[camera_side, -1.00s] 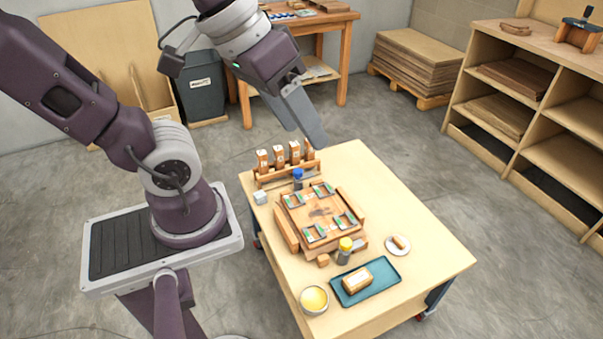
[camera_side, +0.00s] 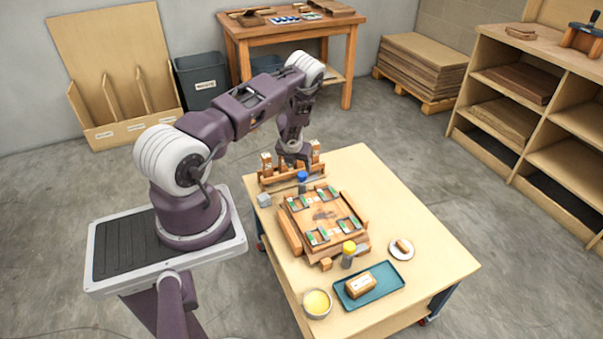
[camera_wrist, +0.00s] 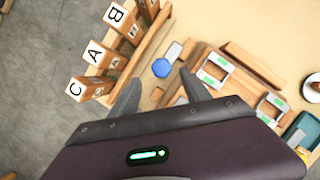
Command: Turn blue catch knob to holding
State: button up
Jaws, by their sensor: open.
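The blue catch knob (camera_side: 302,176) stands at the back left corner of the wooden fixture (camera_side: 322,215). In the wrist view the blue knob (camera_wrist: 162,68) shows as a faceted cap just beyond and between my fingers. My gripper (camera_side: 297,160) is above the back of the table, near the labelled blocks. In the wrist view my gripper (camera_wrist: 160,85) has its two fingers spread apart with nothing between their tips. The fixture shows partly at the right of the wrist view. I cannot tell which position the knob is turned to.
A wooden rack (camera_side: 290,172) holds several upright blocks with letters, close to my gripper. A yellow-capped bottle (camera_side: 348,254), a teal tray (camera_side: 368,286) with a block, a bowl (camera_side: 317,303) and a small plate (camera_side: 400,249) stand toward the front. The table's right side is clear.

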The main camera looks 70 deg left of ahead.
aim_at(302, 174)
jog(key=x, duration=0.6)
jog(key=shift+w, duration=0.1)
grip_shut()
